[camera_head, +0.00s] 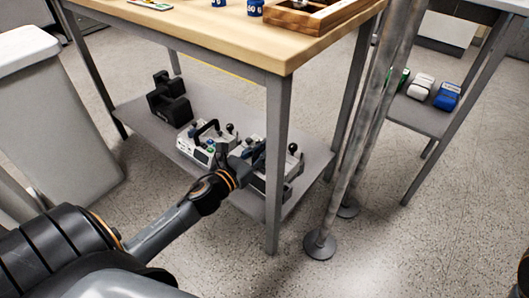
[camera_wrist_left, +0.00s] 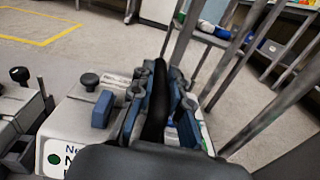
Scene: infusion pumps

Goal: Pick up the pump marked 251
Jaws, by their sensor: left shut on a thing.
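My left gripper (camera_head: 246,158) reaches down to the lower shelf (camera_head: 135,112) of the wooden-topped table. In the left wrist view its fingers (camera_wrist_left: 160,95) are shut around the black handle (camera_wrist_left: 155,115) of a grey-white pump (camera_wrist_left: 85,115). In the head view this pump (camera_head: 272,168) is partly hidden by my gripper and a table leg. Another pump (camera_head: 197,147) with a black handle and a green-marked front stands to its left. I cannot read the number 251 on any pump. My right gripper is out of view.
Black items (camera_head: 170,98) stand at the shelf's left end. A table leg (camera_head: 277,165) stands close in front of my gripper, and metal poles (camera_head: 352,150) rise to its right. A grey bin (camera_head: 55,120) is at left. Several small pumps or boxes (camera_head: 422,86) sit on another shelf.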

